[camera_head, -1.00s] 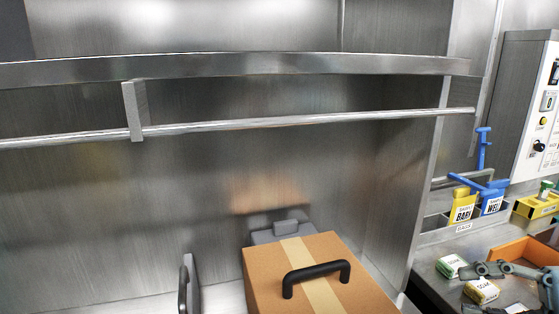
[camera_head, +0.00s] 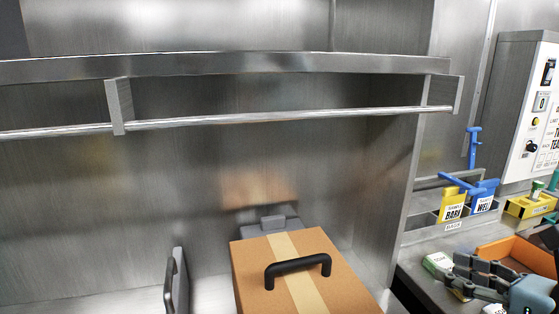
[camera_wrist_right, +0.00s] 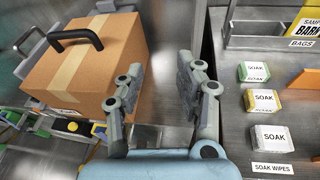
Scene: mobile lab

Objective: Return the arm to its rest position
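My right gripper (camera_head: 480,277) is at the lower right of the head view, beside an orange bin and over the counter's soak packets. In the right wrist view the right gripper (camera_wrist_right: 160,85) has its two grey fingers spread apart, with nothing between them. It is open and empty. The cardboard box (camera_head: 300,265) with a black handle stands left of it, apart from the fingers; it also shows in the right wrist view (camera_wrist_right: 80,65). My left gripper is not in view.
Soak packets (camera_wrist_right: 262,101) lie on the counter right of the gripper. An orange bin (camera_head: 510,250), yellow and blue bag holders (camera_head: 453,207) and a control panel (camera_head: 535,110) are at the right. A steel rail (camera_head: 250,118) crosses above the box.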

